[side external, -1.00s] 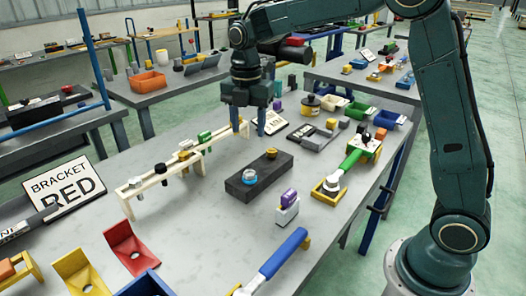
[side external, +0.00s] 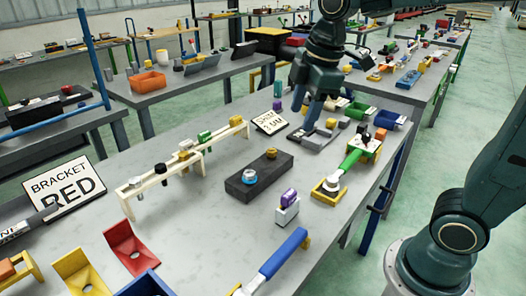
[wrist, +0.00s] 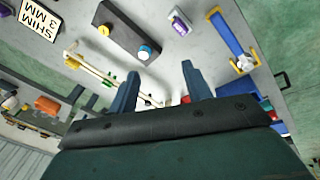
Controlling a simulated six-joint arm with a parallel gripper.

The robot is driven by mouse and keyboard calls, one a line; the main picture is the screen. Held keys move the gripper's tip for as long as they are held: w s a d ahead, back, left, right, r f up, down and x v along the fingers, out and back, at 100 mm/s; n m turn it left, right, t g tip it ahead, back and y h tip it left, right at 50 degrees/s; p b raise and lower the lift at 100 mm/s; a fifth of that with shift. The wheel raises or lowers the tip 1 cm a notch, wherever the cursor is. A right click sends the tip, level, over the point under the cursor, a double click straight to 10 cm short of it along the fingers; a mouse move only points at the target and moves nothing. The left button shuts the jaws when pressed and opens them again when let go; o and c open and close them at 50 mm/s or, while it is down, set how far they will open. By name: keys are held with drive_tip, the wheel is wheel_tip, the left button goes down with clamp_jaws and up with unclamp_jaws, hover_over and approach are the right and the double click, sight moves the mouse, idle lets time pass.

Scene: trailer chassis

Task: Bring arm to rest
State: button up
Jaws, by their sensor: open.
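My gripper (side external: 309,112) is above the far part of the grey table (side external: 95,237), in front of the far bins in the side view. Its two blue fingers are spread with nothing between them, as the wrist view also shows (wrist: 162,85). A black block (side external: 259,176) with a blue-and-white round part and a small orange-brown part on top lies mid-table. A cream rail rack (side external: 160,183) with several small coloured parts stands left of it. The gripper touches none of these. My upper arm is partly out of the picture.
A shim sign (side external: 270,122) stands beyond the block. A green-handled tool (side external: 351,160), a purple-topped piece (side external: 289,198) and a blue-handled tool (side external: 284,253) lie to the right. A "BRACKET RED" sign (side external: 65,187) stands at left. The table has bare patches between the objects.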

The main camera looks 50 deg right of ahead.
drive_tip(key=s+f+m+t, duration=0.2)
drive_tip(key=s+m, duration=0.9)
drive_tip(key=s, duration=0.3)
drive_tip(key=shift+d+f+t, duration=0.25)
drive_tip(key=shift+t, duration=0.15)
